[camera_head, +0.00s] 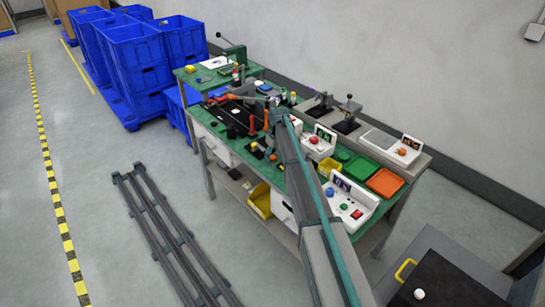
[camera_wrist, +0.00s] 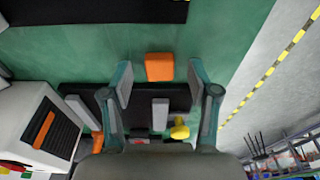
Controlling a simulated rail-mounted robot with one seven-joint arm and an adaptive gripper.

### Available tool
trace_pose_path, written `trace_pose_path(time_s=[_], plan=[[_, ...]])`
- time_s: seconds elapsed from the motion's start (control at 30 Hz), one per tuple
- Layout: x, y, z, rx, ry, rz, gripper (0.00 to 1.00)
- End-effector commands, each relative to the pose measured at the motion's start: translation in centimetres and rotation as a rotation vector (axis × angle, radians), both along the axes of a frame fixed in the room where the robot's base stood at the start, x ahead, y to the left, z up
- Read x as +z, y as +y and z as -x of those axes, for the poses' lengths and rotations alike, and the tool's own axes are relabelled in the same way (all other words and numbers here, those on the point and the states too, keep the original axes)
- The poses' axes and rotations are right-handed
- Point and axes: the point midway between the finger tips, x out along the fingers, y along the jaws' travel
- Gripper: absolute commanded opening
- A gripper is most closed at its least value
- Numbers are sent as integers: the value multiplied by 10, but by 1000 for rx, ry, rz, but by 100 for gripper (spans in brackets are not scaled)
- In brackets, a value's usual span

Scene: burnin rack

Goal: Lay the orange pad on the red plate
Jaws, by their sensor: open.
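The orange pad (camera_wrist: 160,67) is a small block on the green bench top in the wrist view. It lies between and slightly beyond the fingertips of my gripper (camera_wrist: 160,80), which is open, with a finger on each side and nothing held. I cannot make out the pad in the head view, where my arm covers part of the bench. A flat orange-red tray (camera_head: 385,182), which appears to be the red plate, lies at the bench's right end. It looks empty and stands well apart from the pad.
A green tray (camera_head: 360,168) lies beside the orange-red tray. White button boxes (camera_head: 350,203) stand on the near right bench. A dark strip with grey and yellow parts (camera_wrist: 180,130) is close to my fingers. Blue crates (camera_head: 140,65) are stacked behind.

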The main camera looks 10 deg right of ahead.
Motion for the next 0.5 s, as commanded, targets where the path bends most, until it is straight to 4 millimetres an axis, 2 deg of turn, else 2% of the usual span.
trace_pose_path(time_s=[0.23, 0.5], plan=[[-3, 0, 0, 0, -1, 0, 60], [-3, 0, 0, 0, -1, -1, 19]])
